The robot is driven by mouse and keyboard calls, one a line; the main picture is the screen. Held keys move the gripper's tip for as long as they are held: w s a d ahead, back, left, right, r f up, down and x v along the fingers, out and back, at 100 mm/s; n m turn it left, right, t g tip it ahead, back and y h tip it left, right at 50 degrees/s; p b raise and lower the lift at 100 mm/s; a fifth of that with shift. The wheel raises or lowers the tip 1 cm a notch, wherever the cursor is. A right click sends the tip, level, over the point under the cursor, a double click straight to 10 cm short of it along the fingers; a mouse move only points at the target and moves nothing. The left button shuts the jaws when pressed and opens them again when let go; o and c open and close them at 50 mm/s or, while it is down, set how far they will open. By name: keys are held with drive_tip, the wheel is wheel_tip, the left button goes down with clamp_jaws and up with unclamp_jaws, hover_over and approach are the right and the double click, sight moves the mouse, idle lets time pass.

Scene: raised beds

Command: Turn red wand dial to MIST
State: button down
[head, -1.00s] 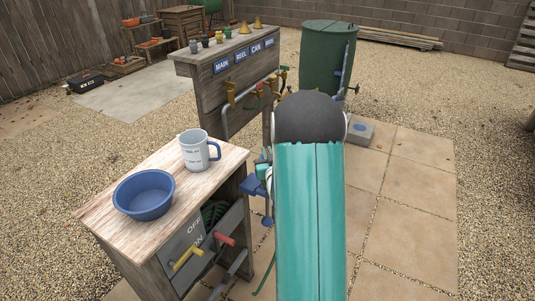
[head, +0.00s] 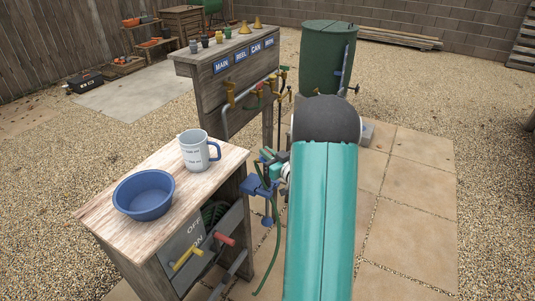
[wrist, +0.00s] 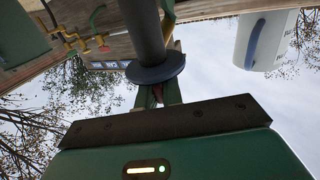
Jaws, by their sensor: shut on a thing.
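My gripper (head: 270,157) is beside the blue bracket (head: 256,186), just right of the small bench, partly hidden by my teal arm. In the wrist view, my two green fingers (wrist: 158,96) are closed around a small part behind a grey-blue disc. A dark grey tube (wrist: 145,30) rises from the disc. No dial marking, MIST included, can be read.
The small bench (head: 105,205) holds a blue bowl (head: 144,207) and a grey mug (head: 194,150). Red and yellow handles stick out of its front. A tap stand (head: 215,90) and a green barrel (head: 325,60) stand behind. A green hose (head: 278,255) hangs by my arm. Paving at right is clear.

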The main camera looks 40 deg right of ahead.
drive_tip(key=n+y, duration=0.2)
drive_tip(key=y, duration=0.2)
drive_tip(key=n+g+y, duration=0.1)
drive_tip(key=n+y, duration=0.2)
drive_tip(key=y, duration=0.1)
drive_tip(key=shift+n+g+y, duration=0.3)
drive_tip(key=c, duration=1.5)
unclamp_jaws()
drive_tip(key=shift+c, duration=0.2)
drive_tip(key=v, duration=1.3)
drive_tip(key=shift+s+d, duration=0.3)
drive_tip(key=shift+d, duration=0.05)
